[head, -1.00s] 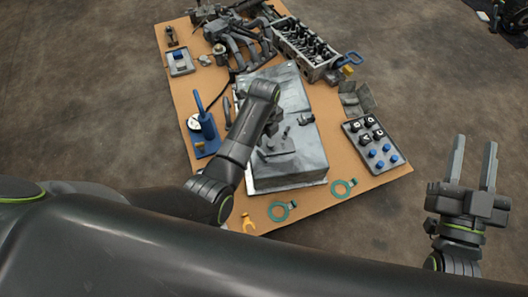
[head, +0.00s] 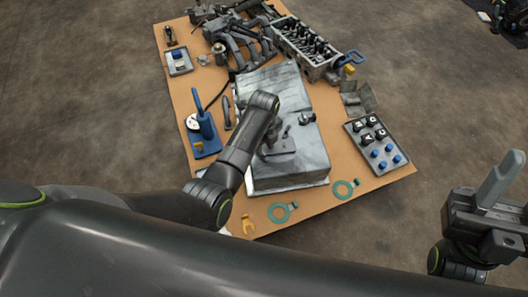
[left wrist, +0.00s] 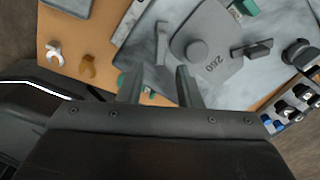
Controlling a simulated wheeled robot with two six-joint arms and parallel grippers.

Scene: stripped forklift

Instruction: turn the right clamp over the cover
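A grey plate marked 260 with a round boss, seemingly the cover (head: 284,146), lies on the large grey metal block; it shows closely in the left wrist view (left wrist: 215,62). A small dark bar clamp (left wrist: 252,48) stands at its right edge in that view, and shows small in the head view (head: 287,131). Another grey bar (left wrist: 161,45) stands at the plate's left edge. My left gripper (left wrist: 158,82) is open, nothing between its fingers, above the block near the plate; in the head view (head: 271,140) my arm partly hides it. My right gripper (head: 508,195) is open, empty, right of the board, cut by the frame edge.
The grey block (head: 290,178) fills the middle of the board. A knob tray (head: 376,146) lies right, teal rings (head: 279,212) and an orange fork (head: 248,225) in front, a blue gauge stand (head: 206,128) left. Engine parts (head: 305,48) crowd the back.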

